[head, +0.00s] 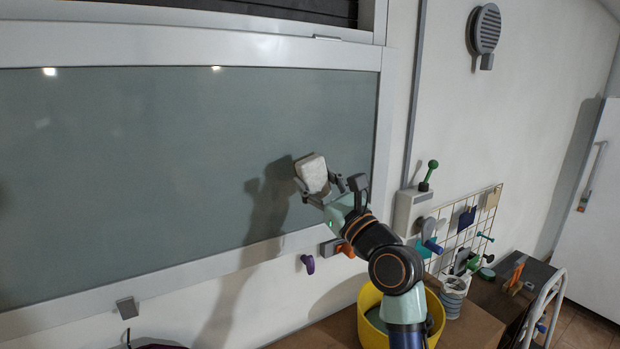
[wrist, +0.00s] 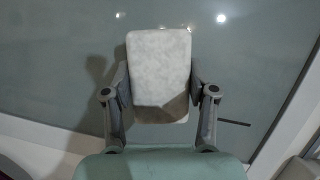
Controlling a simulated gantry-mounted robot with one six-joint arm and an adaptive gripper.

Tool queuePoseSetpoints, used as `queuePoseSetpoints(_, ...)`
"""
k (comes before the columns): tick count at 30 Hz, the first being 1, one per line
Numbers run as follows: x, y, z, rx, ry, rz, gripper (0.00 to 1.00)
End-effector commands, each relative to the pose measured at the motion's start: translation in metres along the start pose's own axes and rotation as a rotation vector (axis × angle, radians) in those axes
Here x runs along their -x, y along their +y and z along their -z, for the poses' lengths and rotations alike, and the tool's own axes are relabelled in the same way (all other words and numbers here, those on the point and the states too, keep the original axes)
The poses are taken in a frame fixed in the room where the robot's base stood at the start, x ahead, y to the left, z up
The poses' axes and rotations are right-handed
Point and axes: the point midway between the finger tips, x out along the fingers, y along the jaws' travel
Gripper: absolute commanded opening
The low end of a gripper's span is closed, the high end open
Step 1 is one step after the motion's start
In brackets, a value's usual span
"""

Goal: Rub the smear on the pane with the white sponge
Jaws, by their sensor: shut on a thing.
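The white sponge (head: 313,174) is held in my gripper (head: 318,187), in front of the lower right part of the grey-green pane (head: 150,160). Its shadow falls on the pane to the left, apart from it, so the sponge seems off the glass. In the wrist view the sponge (wrist: 158,65) stands upright between both fingers of my gripper (wrist: 158,88), which are shut on its sides. A faint pale mark (head: 42,122) shows on the pane's upper left; I cannot tell whether it is the smear. A short dark line (wrist: 235,123) shows right of the gripper.
The white window frame (head: 385,130) borders the pane. A yellow bucket (head: 368,298) stands below my arm. A wire rack (head: 462,232) with hung tools and a grey wall box (head: 410,212) with a green knob are at right. The pane's left side is clear.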

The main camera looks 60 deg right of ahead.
Motion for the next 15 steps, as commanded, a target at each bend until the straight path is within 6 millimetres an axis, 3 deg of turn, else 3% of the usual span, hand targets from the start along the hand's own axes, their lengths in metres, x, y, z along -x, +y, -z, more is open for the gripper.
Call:
queuePoseSetpoints(8,0.002,-0.001,-0.001,0.001,-0.001,0.001,0.18)
queuePoseSetpoints(15,0.024,-0.001,-0.011,0.002,-0.002,0.002,0.18)
